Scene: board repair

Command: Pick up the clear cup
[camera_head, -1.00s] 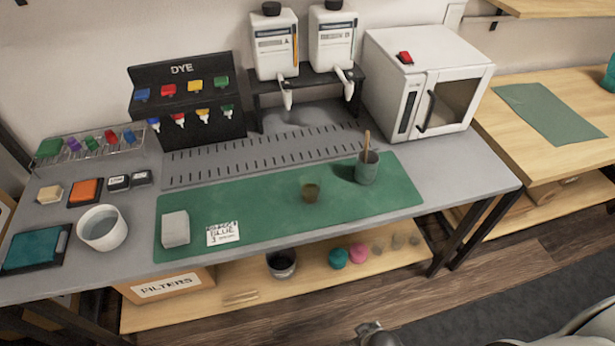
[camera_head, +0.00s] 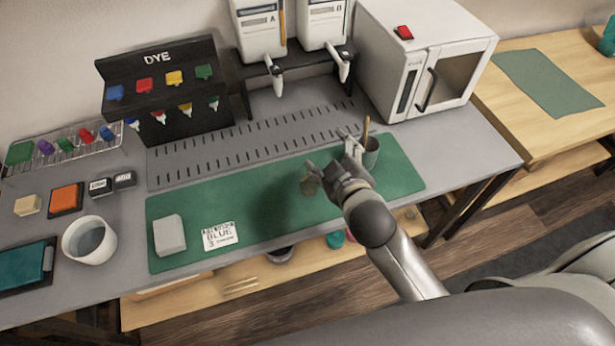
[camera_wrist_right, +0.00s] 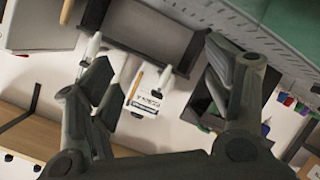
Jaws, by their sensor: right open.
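The small clear cup (camera_head: 309,186) looks olive against the green mat (camera_head: 260,205) in the head view. It is mostly hidden by my right gripper (camera_head: 328,158), and its edge is hard to tell from the left finger. My right gripper is over the right part of the mat, fingers spread. In the right wrist view the gripper (camera_wrist_right: 158,58) is open with nothing held between its fingers, and the cup does not show there. I cannot tell whether a finger touches the cup. My left gripper is not in view.
A grey-green cup with a wooden stick (camera_head: 371,155) stands close behind my right gripper. A pale block (camera_head: 169,235) and a label card (camera_head: 219,237) lie on the mat's left. Dispenser bottles (camera_head: 258,30), a dye rack (camera_head: 165,95) and a white oven (camera_head: 420,60) line the back.

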